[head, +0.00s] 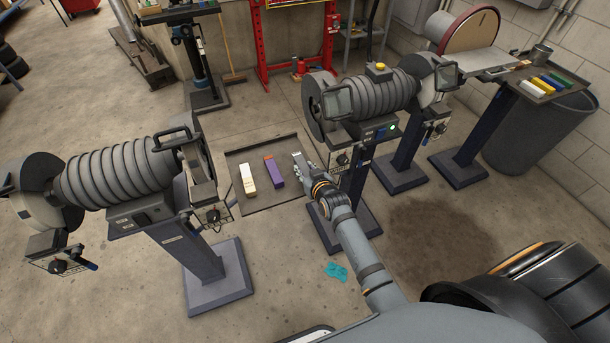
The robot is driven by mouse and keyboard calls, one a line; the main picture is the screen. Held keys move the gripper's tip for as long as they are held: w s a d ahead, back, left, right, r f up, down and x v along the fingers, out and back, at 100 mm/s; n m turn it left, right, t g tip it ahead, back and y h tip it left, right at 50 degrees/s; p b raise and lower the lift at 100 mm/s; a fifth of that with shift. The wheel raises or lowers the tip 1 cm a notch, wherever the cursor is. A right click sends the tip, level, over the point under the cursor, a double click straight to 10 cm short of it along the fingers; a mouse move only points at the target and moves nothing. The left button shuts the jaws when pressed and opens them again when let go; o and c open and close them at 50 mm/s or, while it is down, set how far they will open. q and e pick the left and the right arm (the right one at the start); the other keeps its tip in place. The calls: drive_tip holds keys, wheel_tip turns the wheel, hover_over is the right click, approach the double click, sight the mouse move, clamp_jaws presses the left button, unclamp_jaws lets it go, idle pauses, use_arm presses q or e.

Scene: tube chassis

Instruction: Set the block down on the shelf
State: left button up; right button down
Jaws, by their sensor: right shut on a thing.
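My right gripper (299,160) reaches in from the bottom right to the right edge of a dark shelf (263,202) between two grinders. It is shut on a block, of which little can be made out at this size; only small pale grey shapes show at the fingertips. On the shelf lie a cream block (247,179) at the left and a purple block (274,173) with an orange end in the middle. The gripper is just right of the purple block, with a small gap in the picture. Whether the held block touches the shelf cannot be told. My left gripper is not in view.
A ribbed grinder (120,185) stands left of the shelf and another (372,100) stands close behind my right gripper. At the far right, another dark shelf (515,82) carries several coloured blocks. A teal cloth (336,271) lies on the floor. The shelf's front part is bare.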

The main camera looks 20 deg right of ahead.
drive_tip(key=shift+w+f, duration=0.1)
drive_tip(key=shift+f, duration=1.4)
drive_tip(key=shift+f, duration=0.1)
drive_tip(key=c, duration=1)
unclamp_jaws()
drive_tip(key=shift+r, duration=0.2)
drive_tip(key=v, duration=1.2)
drive_tip(key=shift+f, duration=0.15)
